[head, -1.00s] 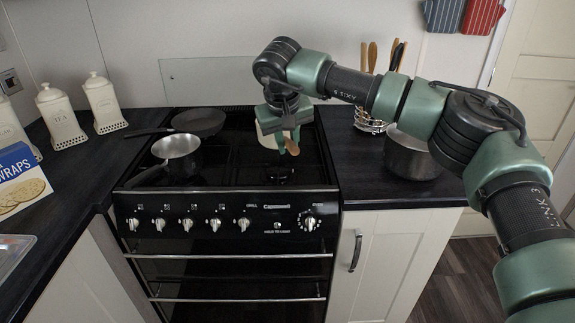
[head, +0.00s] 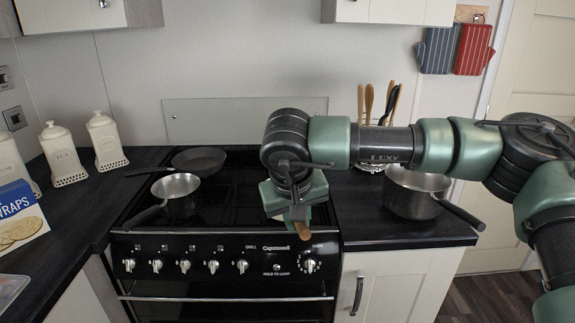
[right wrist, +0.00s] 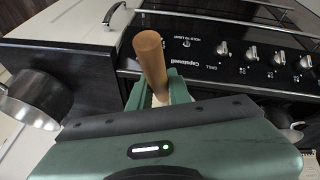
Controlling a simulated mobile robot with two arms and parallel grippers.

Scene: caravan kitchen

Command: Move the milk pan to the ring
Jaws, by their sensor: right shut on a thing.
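My right gripper (head: 296,212) is over the right front part of the black hob (head: 235,205), fingers pointing down. It is shut on a wooden handle (head: 303,231), which I take to be the milk pan's. The handle also shows between the fingers in the right wrist view (right wrist: 150,62), with a cream piece at its base. The body of the pan is hidden behind the gripper in both views. I cannot make out which ring is meant or what is under the pan. My left gripper is not in view.
A small metal pan (head: 176,186) and a dark frying pan (head: 199,160) stand on the left of the hob. A large saucepan (head: 411,197) and a utensil holder with wooden handles (head: 388,102) are on the right counter. Canisters (head: 62,155) stand at the left.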

